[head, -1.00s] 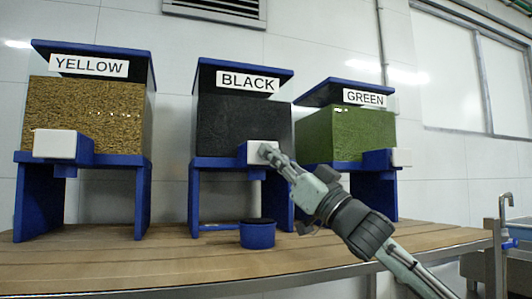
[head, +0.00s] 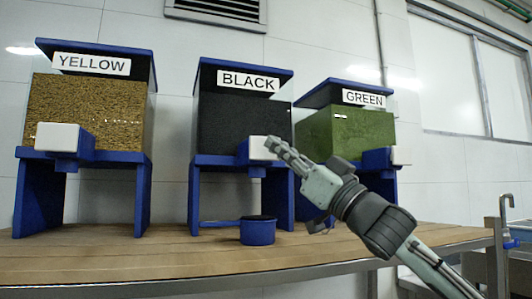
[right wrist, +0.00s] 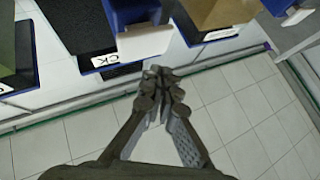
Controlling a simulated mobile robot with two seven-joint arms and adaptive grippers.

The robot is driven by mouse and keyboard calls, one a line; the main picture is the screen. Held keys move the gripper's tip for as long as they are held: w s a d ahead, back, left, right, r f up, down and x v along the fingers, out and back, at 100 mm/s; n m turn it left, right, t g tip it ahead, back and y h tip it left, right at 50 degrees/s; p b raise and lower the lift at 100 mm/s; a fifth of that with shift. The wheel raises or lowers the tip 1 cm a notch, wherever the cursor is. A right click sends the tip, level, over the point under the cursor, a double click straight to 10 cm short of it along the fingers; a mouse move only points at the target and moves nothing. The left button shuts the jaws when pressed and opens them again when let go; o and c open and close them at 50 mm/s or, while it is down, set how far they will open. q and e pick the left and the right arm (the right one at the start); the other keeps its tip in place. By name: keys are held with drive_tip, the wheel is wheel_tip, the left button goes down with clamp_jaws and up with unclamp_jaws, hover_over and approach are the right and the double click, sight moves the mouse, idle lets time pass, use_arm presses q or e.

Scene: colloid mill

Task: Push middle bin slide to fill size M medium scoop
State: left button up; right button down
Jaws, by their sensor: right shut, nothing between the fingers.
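The middle bin, labelled BLACK (head: 243,120), holds dark material and stands on blue legs. Its slide has a white front block (head: 257,147), which also shows in the right wrist view (right wrist: 145,41). A blue round scoop (head: 257,233) with dark contents at its top stands on the table under this slide, its handle pointing left. My right gripper (head: 271,143) is shut and empty, its fingertips overlapping the white block in the head view. In the right wrist view, the fingertips (right wrist: 160,72) are close to the block; contact cannot be told. My left gripper is out of view.
The YELLOW bin (head: 90,105) stands at left and the GREEN bin (head: 347,130) at right, each with its own white-fronted slide. The wooden table (head: 130,260) is clear in front of the bins. A sink tap (head: 506,203) is at far right.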

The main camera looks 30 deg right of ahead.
drive_tip(key=shift+s+a+b, duration=0.25)
drive_tip(key=shift+s+b, duration=0.25)
drive_tip(key=shift+s, duration=0.4)
drive_tip(key=shift+s+a+b, duration=0.2)
drive_tip(key=shift+s+b, duration=0.3)
drive_tip(key=shift+s, duration=0.35)
